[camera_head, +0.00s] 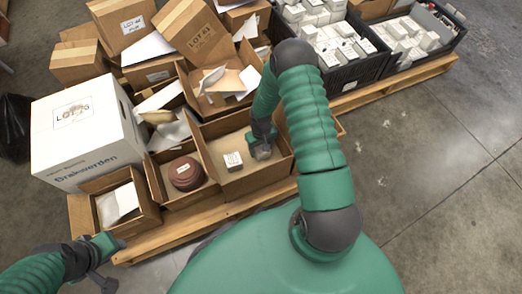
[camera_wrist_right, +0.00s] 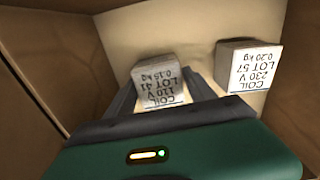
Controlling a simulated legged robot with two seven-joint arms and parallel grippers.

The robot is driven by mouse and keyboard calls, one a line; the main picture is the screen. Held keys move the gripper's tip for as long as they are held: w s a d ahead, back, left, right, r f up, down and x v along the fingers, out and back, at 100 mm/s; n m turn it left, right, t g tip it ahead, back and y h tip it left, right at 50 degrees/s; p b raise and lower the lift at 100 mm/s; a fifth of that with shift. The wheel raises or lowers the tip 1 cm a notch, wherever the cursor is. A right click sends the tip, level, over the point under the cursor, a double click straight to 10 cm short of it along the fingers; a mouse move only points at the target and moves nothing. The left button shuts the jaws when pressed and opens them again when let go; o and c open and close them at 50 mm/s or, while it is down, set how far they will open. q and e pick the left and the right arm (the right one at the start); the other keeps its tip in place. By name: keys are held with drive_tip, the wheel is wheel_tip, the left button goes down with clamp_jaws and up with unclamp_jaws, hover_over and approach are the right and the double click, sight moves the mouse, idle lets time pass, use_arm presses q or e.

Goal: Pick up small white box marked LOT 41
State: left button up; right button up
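The small white box marked LOT 41 (camera_wrist_right: 162,82) shows in the right wrist view, its label upside down. It stands in an open cardboard box (camera_head: 222,192) on the pallet. My right gripper (camera_head: 263,150) reaches down into that cardboard box. In the right wrist view its two fingers (camera_wrist_right: 163,90) lie on either side of the LOT 41 box. Whether they press on it is not clear. A similar white box marked LOT 57 (camera_wrist_right: 247,72) stands to the right, apart from the fingers. My left gripper (camera_head: 104,278) is low at the left, away from the boxes.
The cardboard walls are close around my right gripper. An adjoining carton holds a dark red round item (camera_head: 185,173). A big white box (camera_head: 85,135) stands at left. Black crates (camera_head: 372,68) with white boxes stand at the back right. The floor at right is clear.

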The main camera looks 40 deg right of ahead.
drive_tip(key=c, duration=1.1)
